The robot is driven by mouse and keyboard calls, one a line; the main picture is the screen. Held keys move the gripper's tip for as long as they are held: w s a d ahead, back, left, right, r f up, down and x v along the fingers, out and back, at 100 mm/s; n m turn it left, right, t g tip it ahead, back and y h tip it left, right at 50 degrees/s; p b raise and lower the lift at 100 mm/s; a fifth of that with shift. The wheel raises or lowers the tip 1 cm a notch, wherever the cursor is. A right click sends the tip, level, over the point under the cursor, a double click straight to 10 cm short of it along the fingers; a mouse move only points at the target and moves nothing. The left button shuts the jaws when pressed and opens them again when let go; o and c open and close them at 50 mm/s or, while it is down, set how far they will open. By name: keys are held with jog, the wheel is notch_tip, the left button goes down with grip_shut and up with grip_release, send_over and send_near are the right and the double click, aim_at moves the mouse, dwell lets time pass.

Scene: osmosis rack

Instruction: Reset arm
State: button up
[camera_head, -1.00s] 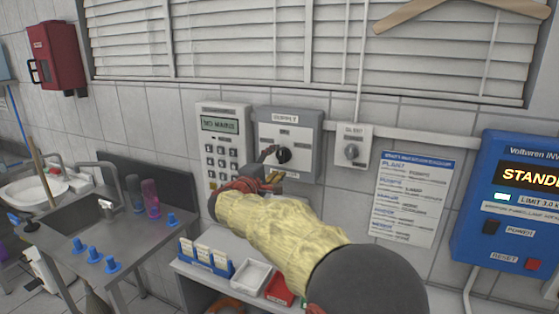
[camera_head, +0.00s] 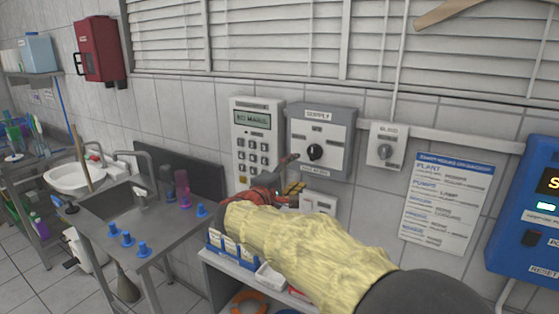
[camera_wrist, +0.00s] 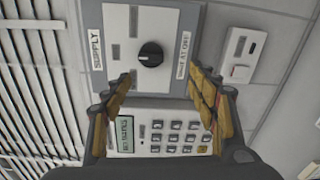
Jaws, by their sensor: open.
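My gripper (camera_head: 291,174) is open and empty, on my yellow-sleeved arm in the head view. It is in front of the wall, just below and left of the dark knob on the grey SUPPLY box (camera_head: 341,120). In the wrist view, my gripper's two padded fingers (camera_wrist: 165,95) are spread wide. Between and beyond them show the black SUPPLY knob (camera_wrist: 151,54) and the keypad panel (camera_wrist: 185,128) with a small green display. The fingers appear apart from both. The keypad panel also shows in the head view (camera_head: 255,115), left of the SUPPLY box.
A small switch box (camera_head: 385,146), a printed sheet (camera_head: 447,203) and a blue inverter box (camera_head: 520,225) hang to the right. A steel sink bench (camera_head: 165,225) with blue taps stands left. A low shelf (camera_head: 205,254) with card holders lies under my arm.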

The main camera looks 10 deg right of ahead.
jog(key=s+d+f+m+g+y, duration=0.2)
jog(key=s+d+f+g, duration=0.15)
jog(key=s+f, duration=0.5)
jog(key=s+d+f+m+g+y, duration=0.15)
jog(key=s+f+g, duration=0.25)
jog(key=s+f, duration=0.45)
jog(key=s+f+m+g+y, duration=0.2)
jog(key=s+m+y, duration=0.1)
jog(key=s, duration=0.8)
jog(key=s+f+m+g+y, duration=0.1)
jog(key=s+f+m+y, duration=0.15)
jog(key=s, duration=0.85)
jog(key=s+d+r+m+t+y, duration=0.1)
jog(key=s+d+r+m+t, duration=0.1)
jog(key=s+r+m, duration=0.1)
jog(key=shift+s+r, duration=0.75)
jog(key=shift+s, duration=0.3)
